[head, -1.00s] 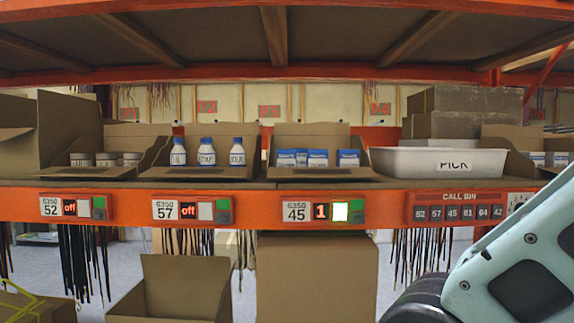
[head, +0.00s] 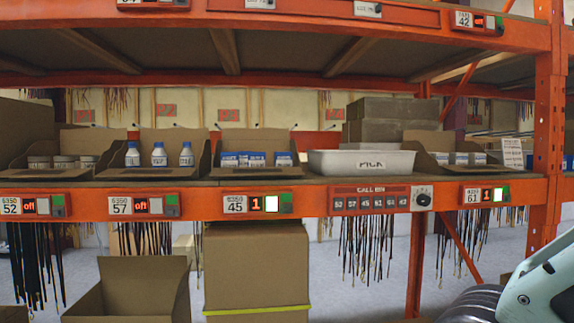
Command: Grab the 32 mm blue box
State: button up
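Several small blue-and-white boxes (head: 243,159) stand in an open cardboard bin (head: 228,173) on the rack shelf, above the label 45 that shows a lit 1. I cannot read their size. More small boxes, white and blue-grey (head: 462,158), stand in a cardboard bin (head: 432,162) farther right, above the label 61 that also shows a lit 1. Part of my pale arm shows at the lower right. My gripper is out of view.
Bins with white bottles (head: 158,154) and jars (head: 62,162) are at the left. An orange upright (head: 549,110) stands at the right. Large cardboard boxes (head: 256,270) stand below the shelf.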

aim_at(228, 159)
jog(key=i+j+z, duration=0.15)
jog(key=j+z, duration=0.15)
jog(key=z, duration=0.15)
jog(key=j+z, duration=0.85)
jog(key=i+l, duration=0.05)
jog(key=l, duration=0.05)
